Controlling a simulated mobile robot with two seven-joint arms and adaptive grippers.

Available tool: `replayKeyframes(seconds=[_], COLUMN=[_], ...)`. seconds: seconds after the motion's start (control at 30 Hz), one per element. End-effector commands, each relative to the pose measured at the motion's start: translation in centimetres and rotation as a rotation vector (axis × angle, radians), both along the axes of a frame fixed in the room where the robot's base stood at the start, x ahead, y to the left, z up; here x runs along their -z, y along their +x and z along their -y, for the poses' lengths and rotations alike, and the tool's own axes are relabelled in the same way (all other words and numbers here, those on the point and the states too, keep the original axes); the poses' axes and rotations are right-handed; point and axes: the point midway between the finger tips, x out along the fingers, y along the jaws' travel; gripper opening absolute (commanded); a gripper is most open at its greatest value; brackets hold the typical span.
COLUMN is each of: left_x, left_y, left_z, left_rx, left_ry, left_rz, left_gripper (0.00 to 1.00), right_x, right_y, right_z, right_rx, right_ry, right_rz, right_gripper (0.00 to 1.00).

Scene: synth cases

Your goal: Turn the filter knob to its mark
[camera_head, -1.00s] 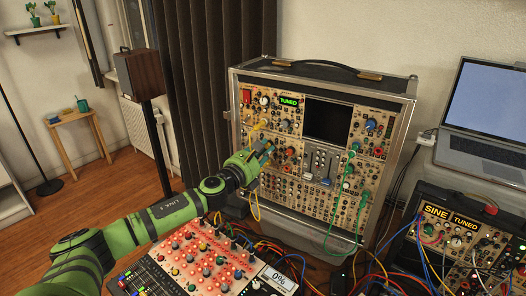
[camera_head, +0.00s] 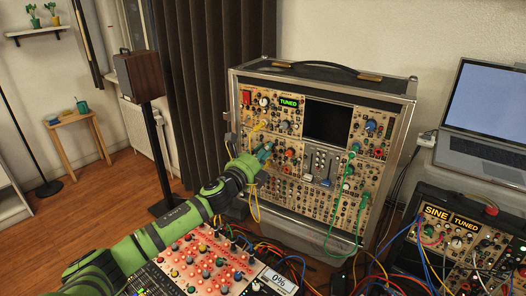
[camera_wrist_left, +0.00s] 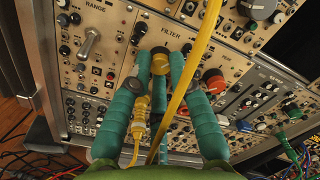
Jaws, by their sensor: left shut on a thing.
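In the head view, my left gripper (camera_head: 265,152) is against the left part of the upright synth case (camera_head: 409,120), hiding the knob there. I cannot make out the knob's pointer or its mark. My right gripper is in neither view.
A red knob (camera_wrist_left: 213,80) is to the right. A pad controller (camera_head: 205,262) lies below my arm; a laptop (camera_head: 485,105) stands at right.

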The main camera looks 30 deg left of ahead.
Motion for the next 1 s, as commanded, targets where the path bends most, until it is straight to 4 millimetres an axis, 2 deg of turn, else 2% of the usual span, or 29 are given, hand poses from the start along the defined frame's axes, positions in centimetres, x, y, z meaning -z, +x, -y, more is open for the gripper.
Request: replayKeyframes(seconds=[1.0], left_x=[-0.3], left_y=[0.0], left_z=[0.2], left_rx=[0.001], left_ry=[-0.966], left_rz=[0.06], left_gripper=[0.0], right_x=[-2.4], right_y=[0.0], right_z=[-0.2], right_rx=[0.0], right_ry=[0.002], right_rz=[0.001], right_gripper=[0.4])
